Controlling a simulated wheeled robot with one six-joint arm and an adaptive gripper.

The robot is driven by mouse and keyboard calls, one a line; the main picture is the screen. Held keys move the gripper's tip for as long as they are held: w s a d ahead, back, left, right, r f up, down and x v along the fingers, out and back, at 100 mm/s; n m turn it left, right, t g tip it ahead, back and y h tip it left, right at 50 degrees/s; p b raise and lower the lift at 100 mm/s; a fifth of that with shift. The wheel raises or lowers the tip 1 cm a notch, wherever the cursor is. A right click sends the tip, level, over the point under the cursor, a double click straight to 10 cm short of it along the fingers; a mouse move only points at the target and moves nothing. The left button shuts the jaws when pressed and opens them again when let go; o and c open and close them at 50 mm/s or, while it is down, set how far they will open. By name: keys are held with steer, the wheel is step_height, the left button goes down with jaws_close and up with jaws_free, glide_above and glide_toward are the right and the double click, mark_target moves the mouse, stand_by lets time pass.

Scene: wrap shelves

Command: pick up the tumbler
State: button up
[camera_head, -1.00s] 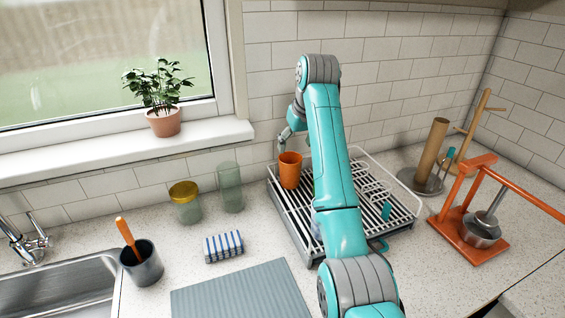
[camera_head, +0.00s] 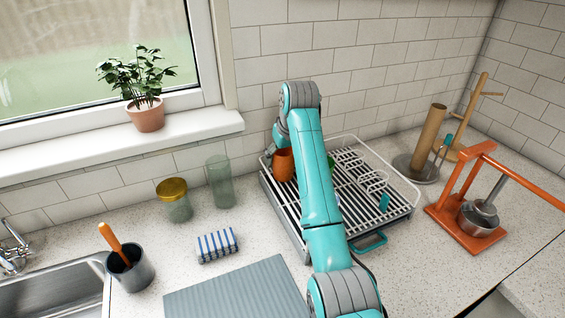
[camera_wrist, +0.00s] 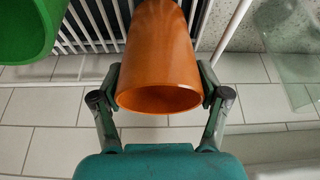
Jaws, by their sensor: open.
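The orange tumbler (camera_head: 284,165) stands on the back left corner of the dish rack, partly covered by my arm. In the wrist view the tumbler (camera_wrist: 160,60) lies between my gripper's two fingers, its open rim towards my palm. My gripper (camera_wrist: 162,88) is open, with one finger on each side of the tumbler near its rim. The fingers are very close to its wall; I cannot tell whether they touch it. In the head view the gripper is mostly hidden behind my arm.
The white wire dish rack (camera_head: 408,190) lies under my arm. A green cup (camera_wrist: 25,28) is close by on the rack. A clear glass (camera_head: 220,182) and a yellow-lidded jar (camera_head: 174,203) stand left of the rack. The tiled wall (camera_head: 360,75) is close behind.

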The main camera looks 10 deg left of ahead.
steer(key=shift+w+f, duration=0.15)
steer(key=shift+f, duration=0.15)
steer(key=c, duration=0.8)
